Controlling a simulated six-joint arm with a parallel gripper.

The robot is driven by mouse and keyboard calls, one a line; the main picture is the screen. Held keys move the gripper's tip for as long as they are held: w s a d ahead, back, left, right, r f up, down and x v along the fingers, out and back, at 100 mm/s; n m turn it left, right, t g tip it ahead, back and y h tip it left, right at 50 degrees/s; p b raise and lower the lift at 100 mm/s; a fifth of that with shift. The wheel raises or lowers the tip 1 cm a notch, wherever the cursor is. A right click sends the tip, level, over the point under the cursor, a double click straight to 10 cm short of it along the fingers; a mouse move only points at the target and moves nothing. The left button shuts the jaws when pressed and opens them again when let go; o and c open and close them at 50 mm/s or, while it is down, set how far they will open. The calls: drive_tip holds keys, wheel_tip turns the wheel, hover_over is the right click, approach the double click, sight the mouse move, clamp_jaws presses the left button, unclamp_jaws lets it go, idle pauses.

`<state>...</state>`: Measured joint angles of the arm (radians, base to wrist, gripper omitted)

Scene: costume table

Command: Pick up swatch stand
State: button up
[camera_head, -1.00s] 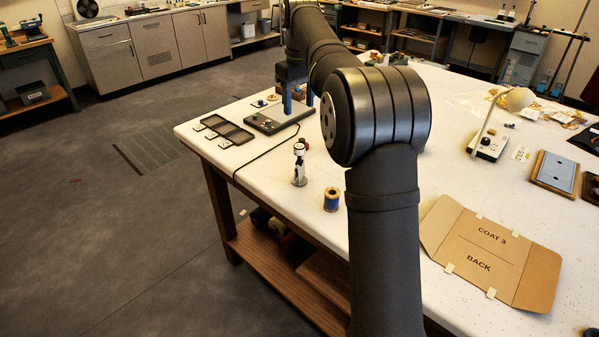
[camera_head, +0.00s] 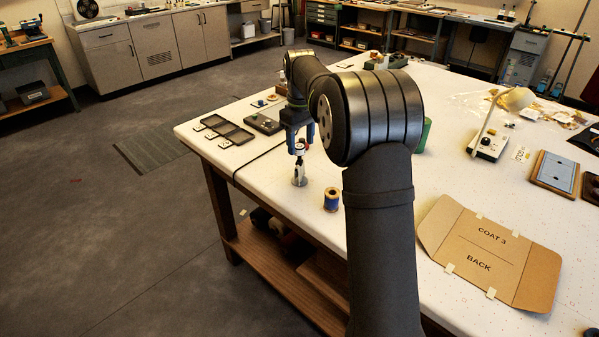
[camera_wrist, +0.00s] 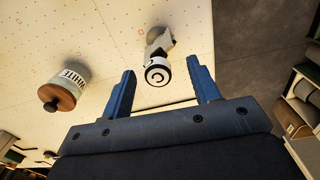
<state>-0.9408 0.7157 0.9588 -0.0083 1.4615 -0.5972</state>
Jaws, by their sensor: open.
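A small upright stand (camera_head: 299,176), silver and white with dark parts, appears to be the swatch stand; no label on it is readable. It stands near the table's left edge. In the wrist view the stand (camera_wrist: 157,73) shows its round, ringed top near the gap between the fingertips. My gripper (camera_head: 300,142) is open and points down at the stand's top, with its blue fingers to either side in the head view. In the wrist view my gripper (camera_wrist: 162,70) is empty. I cannot tell whether a finger touches the stand.
A blue thread spool (camera_head: 331,199) stands right of the stand. A jar labelled WHITE (camera_wrist: 66,87) is left of the fingers. A cardboard folder (camera_head: 489,253) lies at right.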

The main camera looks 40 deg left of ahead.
sight(299, 146)
drive_tip(key=f, duration=0.3)
drive_tip(key=a+f, duration=0.1)
drive_tip(key=f, duration=0.1)
drive_tip(key=shift+w+a, duration=0.1)
drive_tip(key=shift+w, duration=0.2)
clamp_jaws()
